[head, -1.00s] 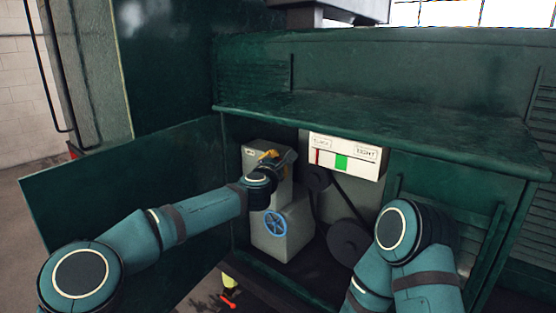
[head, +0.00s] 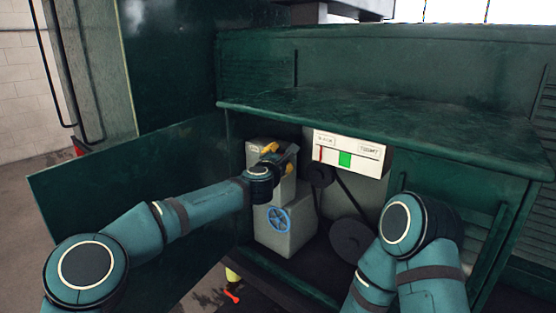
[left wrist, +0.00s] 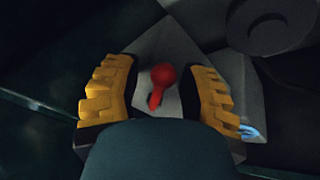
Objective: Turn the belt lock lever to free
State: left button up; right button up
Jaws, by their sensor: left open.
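The lever, a red knob on a short red arm (left wrist: 160,84), shows in the left wrist view in front of a grey box. I take it to be the belt lock lever. My left gripper (left wrist: 158,92) is open, with one yellow finger on each side of the lever and gaps between. In the head view my left gripper (head: 279,157) is at the upper grey box (head: 254,152) inside the open cabinet, and it hides the lever there. My right arm shows at the lower right, but its gripper is out of the picture.
A blue handwheel (head: 279,220) sits on the lower grey box (head: 296,236). A white indicator panel (head: 330,142) with a green mark hangs above dark belt pulleys (head: 350,241). The green ledge (head: 380,122) overhangs the opening. The open door (head: 100,185) stands at left.

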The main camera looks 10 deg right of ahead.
pick_arm(q)
jog(key=shift+s, duration=0.1)
jog(key=v, duration=1.2)
jog(key=shift+o, duration=0.2)
jog(key=shift+a+r, duration=0.1)
